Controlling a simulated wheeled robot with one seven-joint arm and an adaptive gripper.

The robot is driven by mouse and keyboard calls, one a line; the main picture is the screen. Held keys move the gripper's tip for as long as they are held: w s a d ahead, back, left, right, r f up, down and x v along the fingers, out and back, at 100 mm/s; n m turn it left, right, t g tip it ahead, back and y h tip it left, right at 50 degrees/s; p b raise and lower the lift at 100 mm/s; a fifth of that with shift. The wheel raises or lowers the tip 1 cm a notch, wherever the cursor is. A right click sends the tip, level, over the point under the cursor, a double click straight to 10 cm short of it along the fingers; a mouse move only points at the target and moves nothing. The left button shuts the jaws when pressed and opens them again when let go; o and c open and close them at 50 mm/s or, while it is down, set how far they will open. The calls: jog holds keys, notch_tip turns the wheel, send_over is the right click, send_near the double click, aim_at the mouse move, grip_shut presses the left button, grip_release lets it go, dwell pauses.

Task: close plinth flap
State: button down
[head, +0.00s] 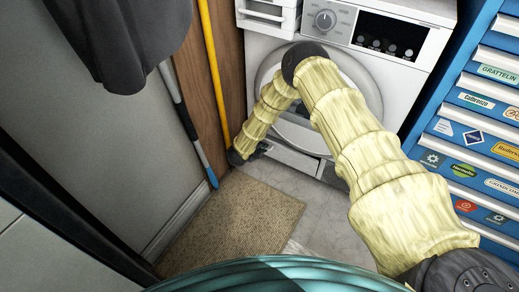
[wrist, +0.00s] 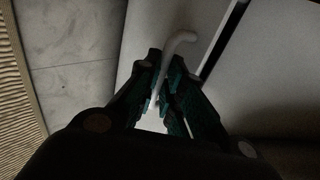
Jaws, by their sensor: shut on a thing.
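The white washing machine (head: 395,75) stands at the back in the head view. Its pale plinth flap (head: 292,158) is low on the front, partly hidden by my arm. My gripper (head: 241,157) is low by the machine's left bottom corner; its fingertips are unclear there. In the wrist view my gripper (wrist: 168,95) is shut on a white hooked bar (wrist: 182,38), which rises between the dark teal fingers. A white panel (wrist: 150,22) lies behind the bar, with a dark gap along its right side. I cannot tell exactly how far the flap is open.
A blue tool chest (head: 445,135) with stickered drawers stands to the right. A yellow pole (head: 211,65) and a grey-blue pole (head: 185,120) lean at the left. A beige mat (head: 235,220) lies on the floor. Grey tiles (head: 325,210) are clear beside it.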

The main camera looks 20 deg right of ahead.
jog(key=shift+w+d+r, duration=0.25)
jog(key=shift+w+r, duration=0.05)
jog(key=shift+w, duration=0.05)
jog(key=shift+w+d, duration=0.15)
dwell(0.3)
jog(key=c, duration=1.8)
grip_release()
jog(key=shift+c, duration=0.2)
jog(key=shift+r, duration=0.1)
jog(key=v, duration=1.2)
